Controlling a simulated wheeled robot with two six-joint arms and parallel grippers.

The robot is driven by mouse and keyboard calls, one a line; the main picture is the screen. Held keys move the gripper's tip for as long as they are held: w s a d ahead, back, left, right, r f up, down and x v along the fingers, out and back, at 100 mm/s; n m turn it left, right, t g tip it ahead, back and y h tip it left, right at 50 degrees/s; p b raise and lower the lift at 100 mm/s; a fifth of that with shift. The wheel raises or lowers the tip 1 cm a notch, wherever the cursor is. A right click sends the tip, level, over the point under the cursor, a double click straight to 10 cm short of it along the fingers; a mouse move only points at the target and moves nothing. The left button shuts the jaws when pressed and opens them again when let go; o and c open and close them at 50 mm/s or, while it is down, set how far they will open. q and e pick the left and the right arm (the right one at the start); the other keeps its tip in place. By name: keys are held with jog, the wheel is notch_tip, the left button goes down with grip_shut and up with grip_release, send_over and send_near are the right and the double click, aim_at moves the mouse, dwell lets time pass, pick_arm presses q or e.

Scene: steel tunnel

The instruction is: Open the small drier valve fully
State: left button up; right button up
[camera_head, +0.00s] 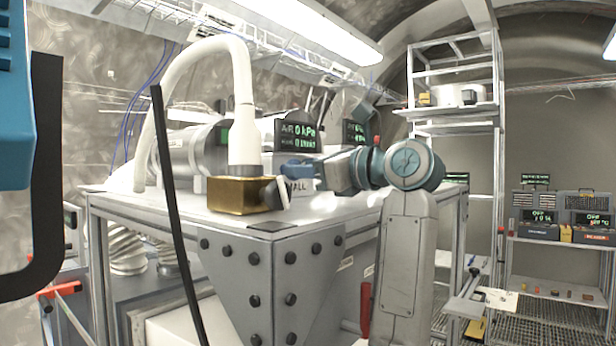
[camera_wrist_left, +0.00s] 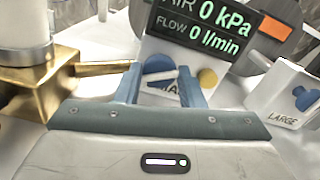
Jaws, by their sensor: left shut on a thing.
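The small drier valve is a blue handle (camera_wrist_left: 157,67) on a pale plate in the left wrist view, beside a yellow disc. Its label is mostly hidden by my gripper. My left gripper (camera_wrist_left: 160,86) has a blue finger on each side of the handle and is shut on it. In the head view my left gripper (camera_head: 290,170) reaches leftward over the bench at the partly hidden SMALL label (camera_head: 302,186); the handle is hard to tell from the fingers there. A display (camera_wrist_left: 203,22) behind the valve reads AIR 0 kPa, FLOW 0 l/min. My right gripper is not seen.
A brass block (camera_head: 237,194) with a lever stands just left of the gripper, under a white hose (camera_head: 243,90). A block marked LARGE (camera_wrist_left: 283,100) with its own blue handle is to the right. Shelves (camera_head: 560,241) stand at right.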

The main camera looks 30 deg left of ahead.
pick_arm(q)
jog(key=n+b, duration=0.1)
jog(key=n, duration=0.2)
jog(key=shift+f+b, duration=0.1)
jog(key=shift+b, duration=0.3)
jog(key=shift+n+b, duration=0.4)
jog(key=shift+n, duration=0.4)
jog(key=o, duration=1)
jog(key=shift+a, duration=0.15)
